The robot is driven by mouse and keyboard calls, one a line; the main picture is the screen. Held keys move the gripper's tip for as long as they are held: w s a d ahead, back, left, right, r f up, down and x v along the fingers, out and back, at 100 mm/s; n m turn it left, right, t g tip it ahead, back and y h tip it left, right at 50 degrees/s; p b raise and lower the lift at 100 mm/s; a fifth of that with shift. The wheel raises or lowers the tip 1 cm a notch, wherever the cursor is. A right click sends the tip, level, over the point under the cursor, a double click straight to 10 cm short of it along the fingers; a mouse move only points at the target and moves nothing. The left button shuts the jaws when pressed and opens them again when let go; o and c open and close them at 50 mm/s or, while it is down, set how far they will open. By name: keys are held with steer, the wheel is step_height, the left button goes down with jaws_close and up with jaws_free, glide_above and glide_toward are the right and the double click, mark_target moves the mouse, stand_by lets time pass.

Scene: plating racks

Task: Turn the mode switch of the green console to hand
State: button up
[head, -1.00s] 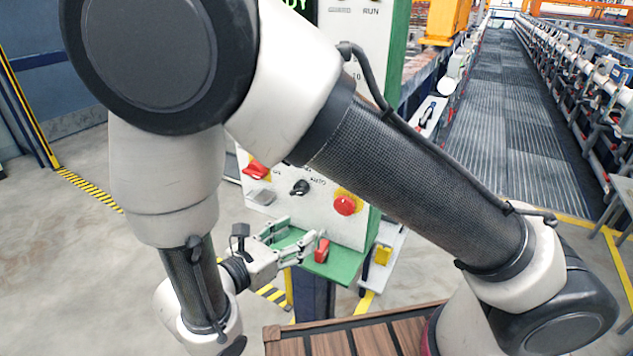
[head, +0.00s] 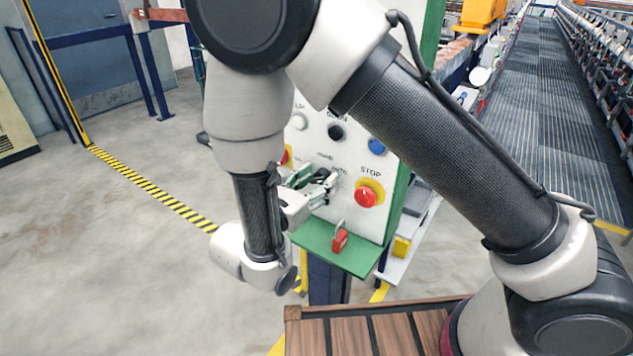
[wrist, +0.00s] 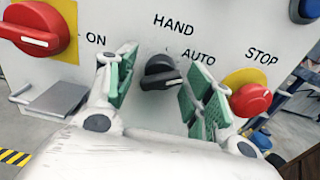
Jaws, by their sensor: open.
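The green console (head: 340,258) has a white front panel and stands in the middle of the head view, partly hidden by my arm. In the wrist view the mode switch (wrist: 160,70) is a black knob with a white mark on its right end. The mark points right, to the AUTO side; HAND is printed above the knob. My gripper (wrist: 165,88) is open, with one green-padded finger on each side of the knob and visible gaps between. In the head view my gripper (head: 318,184) is at the panel and hides most of the switch.
A red STOP button (wrist: 250,99) on a yellow plate is close to the right finger. A red rotary handle (wrist: 38,28) and a grey hasp plate (wrist: 57,98) are to the left. A red padlock (head: 340,240) hangs at the console's lower ledge. Open floor (head: 110,255) lies left.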

steer(key=c, duration=0.9)
steer(key=shift+n, duration=0.4)
steer(key=n, duration=0.5)
steer(key=shift+n, duration=0.3)
steer(key=n, duration=0.5)
steer(key=shift+n, duration=0.4)
steer(key=o, duration=0.9)
